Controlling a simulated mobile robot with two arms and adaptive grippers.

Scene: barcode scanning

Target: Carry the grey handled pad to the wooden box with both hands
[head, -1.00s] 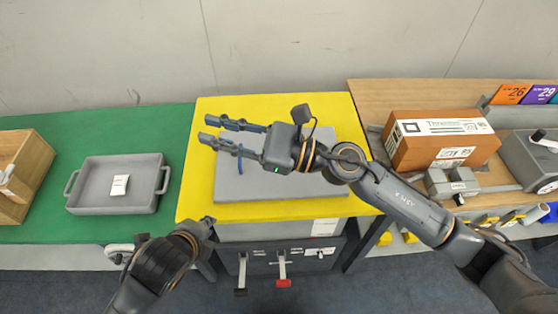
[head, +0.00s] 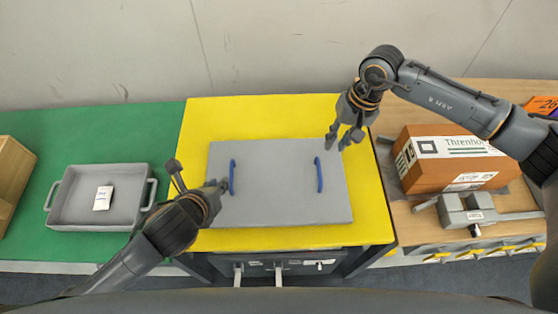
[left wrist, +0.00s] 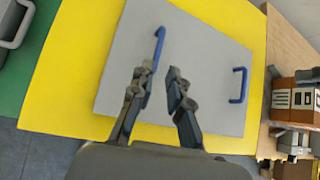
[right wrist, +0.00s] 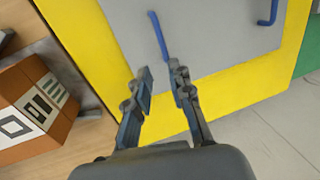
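The grey pad (head: 278,200) lies flat on the yellow table top. It has a blue left handle (head: 232,177) and a blue right handle (head: 319,174). My left gripper (head: 198,178) is open at the pad's left edge, beside the left handle; in the left wrist view that handle (left wrist: 158,50) shows between and beyond the fingertips. My right gripper (head: 338,142) is open above the pad's back right corner, apart from the right handle; in the right wrist view that handle (right wrist: 158,35) lies just beyond its fingertips. The wooden box (head: 12,170) is partly visible at the far left.
A grey tray (head: 70,215) with a small white item (head: 103,198) stands on the green table (head: 100,130), left of the yellow top (head: 290,115). An orange-brown carton (head: 440,160) and a grey device (head: 465,210) are on the wooden table at right.

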